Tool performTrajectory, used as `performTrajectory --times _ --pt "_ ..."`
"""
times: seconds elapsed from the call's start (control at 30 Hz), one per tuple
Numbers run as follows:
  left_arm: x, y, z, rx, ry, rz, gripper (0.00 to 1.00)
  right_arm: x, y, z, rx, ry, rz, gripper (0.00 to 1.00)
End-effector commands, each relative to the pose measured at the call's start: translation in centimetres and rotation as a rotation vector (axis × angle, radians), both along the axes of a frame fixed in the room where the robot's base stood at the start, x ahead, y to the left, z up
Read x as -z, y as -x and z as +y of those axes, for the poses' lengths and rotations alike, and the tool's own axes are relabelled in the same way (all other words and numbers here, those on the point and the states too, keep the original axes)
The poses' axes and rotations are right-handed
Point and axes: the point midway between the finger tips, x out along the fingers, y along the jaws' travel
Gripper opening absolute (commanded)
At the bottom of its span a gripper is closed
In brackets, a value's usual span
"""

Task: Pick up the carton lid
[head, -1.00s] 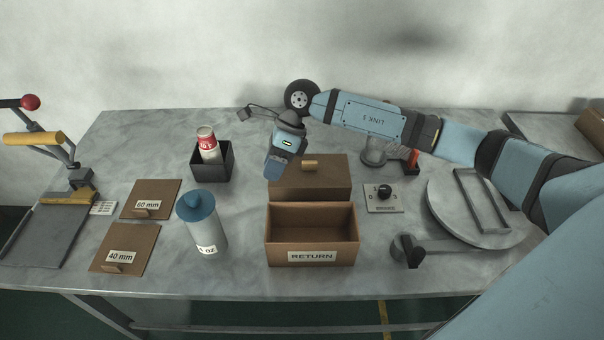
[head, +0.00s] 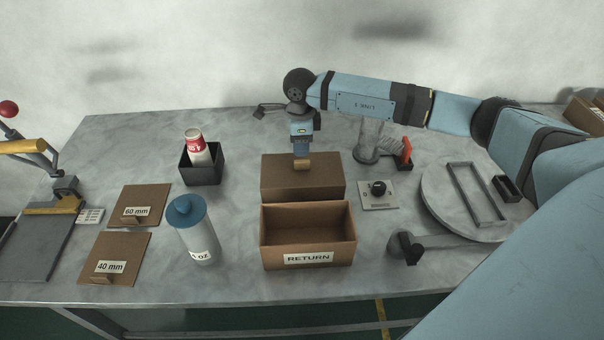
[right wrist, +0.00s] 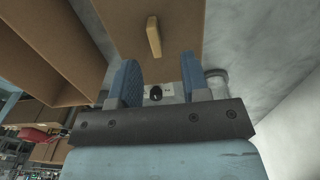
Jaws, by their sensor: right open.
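The carton lid (head: 278,180) is a brown panel with a small wooden handle (head: 302,165) on top. It lies behind the open carton marked RETURN (head: 308,259). My right gripper (head: 302,153) points down over the lid, its tips close to the handle in the head view. In the right wrist view the blue fingers (right wrist: 160,78) are apart with nothing between them. The handle (right wrist: 153,37) shows beyond the fingertips, against the brown lid (right wrist: 180,25). I cannot tell the exact gap. My left gripper is not in view.
Left of the cartons stand a blue-capped cylinder (head: 193,230) and a black holder (head: 203,168) with a red-and-white can. A dial plate (head: 379,195), a glass vessel (head: 368,142) and a round grey disc (head: 445,205) are to the right.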

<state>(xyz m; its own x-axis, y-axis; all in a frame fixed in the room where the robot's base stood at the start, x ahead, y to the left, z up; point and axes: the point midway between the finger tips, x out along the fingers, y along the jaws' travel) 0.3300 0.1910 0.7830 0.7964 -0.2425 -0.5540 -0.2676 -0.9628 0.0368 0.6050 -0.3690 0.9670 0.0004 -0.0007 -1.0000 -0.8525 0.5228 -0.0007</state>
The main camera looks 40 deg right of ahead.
Motion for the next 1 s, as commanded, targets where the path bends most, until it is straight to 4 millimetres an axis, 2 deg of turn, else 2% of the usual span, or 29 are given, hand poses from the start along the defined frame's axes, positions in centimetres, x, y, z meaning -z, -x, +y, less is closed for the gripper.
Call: performTrajectory --times 0.23,0.37,0.6,0.8,1.0 --pt "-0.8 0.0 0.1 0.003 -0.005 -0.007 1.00 2.9 0.9 0.1 0.000 0.000 0.004 0.43" --pt "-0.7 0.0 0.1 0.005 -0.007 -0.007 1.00 4.7 0.9 0.1 0.000 -0.001 0.003 0.43" --pt "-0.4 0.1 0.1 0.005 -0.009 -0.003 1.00 5.0 0.8 0.1 0.000 -0.001 0.001 0.43" --pt "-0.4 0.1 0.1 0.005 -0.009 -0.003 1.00 5.0 0.8 0.1 0.000 -0.001 0.001 0.00" --pt "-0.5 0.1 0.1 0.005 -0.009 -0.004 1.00 5.0 0.8 0.1 0.000 -0.001 0.001 0.00"
